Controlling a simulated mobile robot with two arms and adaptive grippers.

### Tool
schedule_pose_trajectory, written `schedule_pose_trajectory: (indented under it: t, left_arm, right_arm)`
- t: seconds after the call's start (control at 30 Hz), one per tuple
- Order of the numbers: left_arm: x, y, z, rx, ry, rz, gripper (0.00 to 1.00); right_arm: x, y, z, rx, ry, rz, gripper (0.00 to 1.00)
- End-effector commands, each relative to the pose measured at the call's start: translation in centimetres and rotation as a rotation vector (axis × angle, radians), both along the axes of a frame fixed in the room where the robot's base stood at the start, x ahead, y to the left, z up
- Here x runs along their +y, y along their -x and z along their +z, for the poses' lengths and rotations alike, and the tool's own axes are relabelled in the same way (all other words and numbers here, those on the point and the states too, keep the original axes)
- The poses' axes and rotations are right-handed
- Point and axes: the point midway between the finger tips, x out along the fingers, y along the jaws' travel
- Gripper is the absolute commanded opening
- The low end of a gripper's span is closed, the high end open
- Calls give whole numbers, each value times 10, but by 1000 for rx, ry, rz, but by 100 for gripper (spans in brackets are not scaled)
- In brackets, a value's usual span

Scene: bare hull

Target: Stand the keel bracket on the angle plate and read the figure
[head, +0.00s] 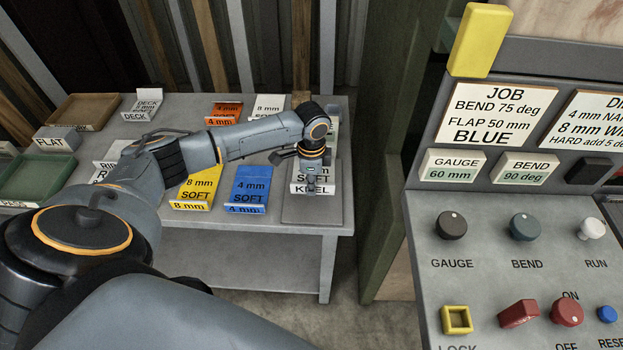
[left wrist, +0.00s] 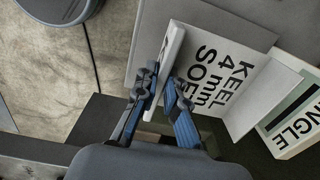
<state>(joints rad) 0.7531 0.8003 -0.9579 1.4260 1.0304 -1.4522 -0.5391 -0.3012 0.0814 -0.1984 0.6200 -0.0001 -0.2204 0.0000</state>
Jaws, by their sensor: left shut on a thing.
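The keel bracket (head: 312,188) is a pale bent piece marked KEEL, 4 mm and SOFT, at the right end of the grey table. In the left wrist view the keel bracket (left wrist: 215,70) shows its lettered face and upturned flanges. My left gripper (head: 311,170) is over it; in the wrist view its blue-padded fingers (left wrist: 160,98) are shut on one flange. The grey angle plate (head: 312,212) lies under the bracket; I cannot tell whether they touch. A box lettered NGLE (left wrist: 295,125) with a greenish display stands beside it, its figure unreadable. My right gripper is out of view.
Yellow (head: 190,190) and blue (head: 248,185) marked pieces lie left of the plate. Brown (head: 58,122) and green (head: 12,198) trays stand at the far left. A control panel (head: 505,200) fills the right, its job card reading bend 75 deg, flap 50 mm, BLUE.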

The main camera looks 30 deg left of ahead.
Motion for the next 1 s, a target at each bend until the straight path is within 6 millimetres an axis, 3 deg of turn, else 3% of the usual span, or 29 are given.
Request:
schedule_pose_trajectory:
  t: [0.7, 1.0]
  left_arm:
    - [0, -1, -72, -2, 0, 1, 0]
    - [0, -1, -88, -2, 0, 1, 0]
  right_arm:
    - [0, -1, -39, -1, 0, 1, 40]
    - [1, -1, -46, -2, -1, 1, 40]
